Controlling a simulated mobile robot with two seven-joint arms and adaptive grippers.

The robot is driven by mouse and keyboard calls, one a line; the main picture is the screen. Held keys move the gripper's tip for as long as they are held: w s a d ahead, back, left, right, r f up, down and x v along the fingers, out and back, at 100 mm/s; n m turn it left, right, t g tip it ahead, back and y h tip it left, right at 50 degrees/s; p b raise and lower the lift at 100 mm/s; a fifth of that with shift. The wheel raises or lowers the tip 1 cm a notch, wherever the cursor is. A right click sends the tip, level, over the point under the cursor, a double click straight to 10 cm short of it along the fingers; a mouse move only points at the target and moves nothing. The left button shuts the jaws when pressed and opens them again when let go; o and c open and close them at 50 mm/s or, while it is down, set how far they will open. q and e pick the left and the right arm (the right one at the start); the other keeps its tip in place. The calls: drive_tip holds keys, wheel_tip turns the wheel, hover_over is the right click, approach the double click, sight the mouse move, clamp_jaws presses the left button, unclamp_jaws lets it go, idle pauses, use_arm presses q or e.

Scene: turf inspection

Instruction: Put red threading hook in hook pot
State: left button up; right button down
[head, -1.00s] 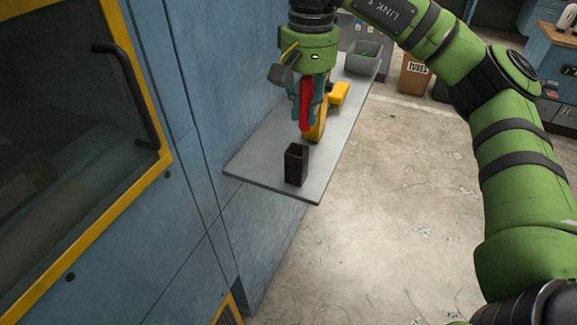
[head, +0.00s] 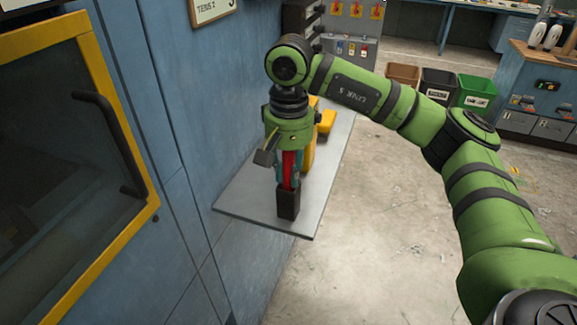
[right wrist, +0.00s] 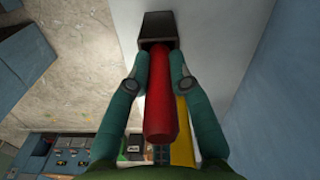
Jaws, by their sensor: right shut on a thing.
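The red threading hook (head: 289,165) is upright between the teal fingers of my right gripper (head: 288,182), which is shut on it. The dark square hook pot (head: 288,206) stands near the front end of the grey shelf (head: 245,209). The hook is right above the pot in the head view. In the right wrist view the red hook (right wrist: 159,115) runs towards the mouth of the pot (right wrist: 156,26). Its lower end is hidden, so I cannot tell how far it is inside. My left gripper is not in view.
A yellow tool (head: 327,121) lies on the shelf just behind the gripper. A blue wall (head: 215,100) with a yellow-framed door (head: 150,205) borders the shelf on the left. Open floor (head: 390,200) lies to the right, with several bins (head: 437,87) at the back.

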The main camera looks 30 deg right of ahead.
drive_tip(key=shift+s, duration=0.15)
drive_tip(key=shift+f, duration=0.2)
drive_tip(key=c, duration=1.1)
unclamp_jaws()
drive_tip(key=shift+r, duration=0.1)
wheel_tip(320, 180, up, 12)
drive_tip(key=shift+r, duration=0.1)
